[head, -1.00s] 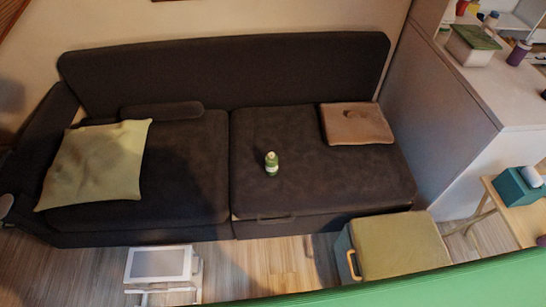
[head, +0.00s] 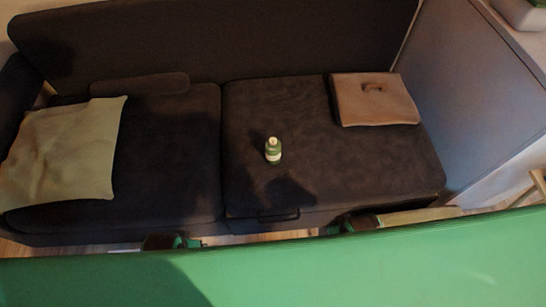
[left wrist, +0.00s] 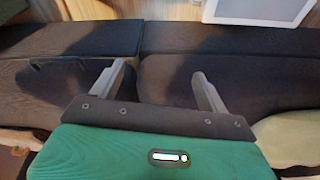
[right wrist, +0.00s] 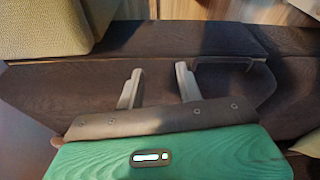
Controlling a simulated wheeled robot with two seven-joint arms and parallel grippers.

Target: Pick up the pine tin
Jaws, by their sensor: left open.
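A small green container (head: 273,151) with a white label and pale top stands upright on the right sofa seat in the head view. It is the only such green item in sight, but I cannot confirm it is the pine tin. My left gripper (left wrist: 159,77) is open and empty in the left wrist view, over the dark sofa. My right gripper (right wrist: 158,71) is open and empty in the right wrist view, also over the dark sofa. In the head view both grippers are mostly hidden at the sofa's front edge, apart from the container.
A brown flat cushion-like item (head: 376,101) with a handle lies right of the container. A pale pillow (head: 62,150) lies on the left seat. A white-framed stand (left wrist: 262,10) and an olive-topped stool (right wrist: 40,30) are near the sofa front. The seat around the container is clear.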

